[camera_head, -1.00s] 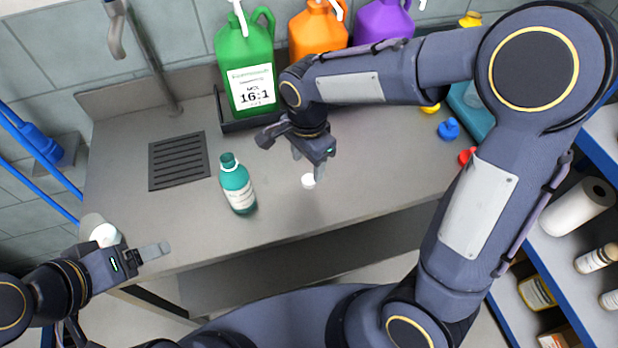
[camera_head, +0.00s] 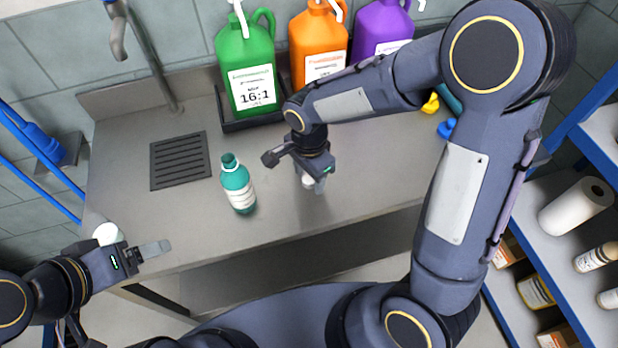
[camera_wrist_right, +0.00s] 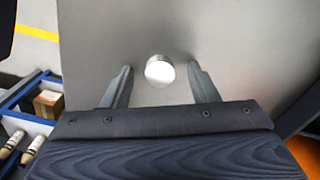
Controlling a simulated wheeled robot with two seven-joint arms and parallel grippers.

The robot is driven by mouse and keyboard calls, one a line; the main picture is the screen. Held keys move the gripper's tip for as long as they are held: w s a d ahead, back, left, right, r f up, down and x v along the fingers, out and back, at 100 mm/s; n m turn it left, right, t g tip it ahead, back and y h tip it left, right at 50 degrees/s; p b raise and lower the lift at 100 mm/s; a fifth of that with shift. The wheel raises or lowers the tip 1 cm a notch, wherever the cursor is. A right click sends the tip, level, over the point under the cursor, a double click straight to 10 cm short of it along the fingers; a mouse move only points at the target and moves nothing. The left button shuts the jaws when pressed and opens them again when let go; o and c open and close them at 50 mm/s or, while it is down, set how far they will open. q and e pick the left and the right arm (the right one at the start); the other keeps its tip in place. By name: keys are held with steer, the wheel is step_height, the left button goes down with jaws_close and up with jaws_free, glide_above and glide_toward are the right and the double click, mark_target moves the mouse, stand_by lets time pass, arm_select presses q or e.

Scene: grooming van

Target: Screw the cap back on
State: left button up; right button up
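A teal bottle (camera_head: 237,184) with a white label stands upright on the grey counter; its neck is at the top. A small white cap (camera_head: 308,181) lies on the counter to the right of the bottle, partly hidden by my right gripper. My right gripper (camera_head: 312,183) is above the cap, pointing down. In the right wrist view the cap (camera_wrist_right: 160,70) is between the tips of the two open fingers, with a gap on each side.
Green (camera_head: 248,70), orange (camera_head: 318,45) and purple (camera_head: 383,28) jugs stand in a dark tray at the back. A drain grate (camera_head: 179,160) is left of the bottle. A shelf (camera_head: 560,215) stands at the right. The counter between bottle and cap is clear.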

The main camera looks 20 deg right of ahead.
steer(key=c, duration=1)
steer(key=shift+r, duration=0.1)
steer(key=shift+r, duration=0.3)
step_height(320, 180, up, 2)
steer(key=shift+w+r, duration=0.1)
steer(key=s+a+r, duration=0.1)
steer(key=s+r, duration=0.2)
steer(key=s, duration=0.1)
steer(key=s+a+r+b, duration=0.1)
steer(key=s+a+r, duration=0.1)
steer(key=s, duration=0.3)
steer(key=s+a+r, duration=0.1)
steer(key=s+r, duration=0.3)
steer(key=r, duration=0.1)
steer(key=shift+s+a+b, duration=0.25)
steer(key=shift+b, duration=0.15)
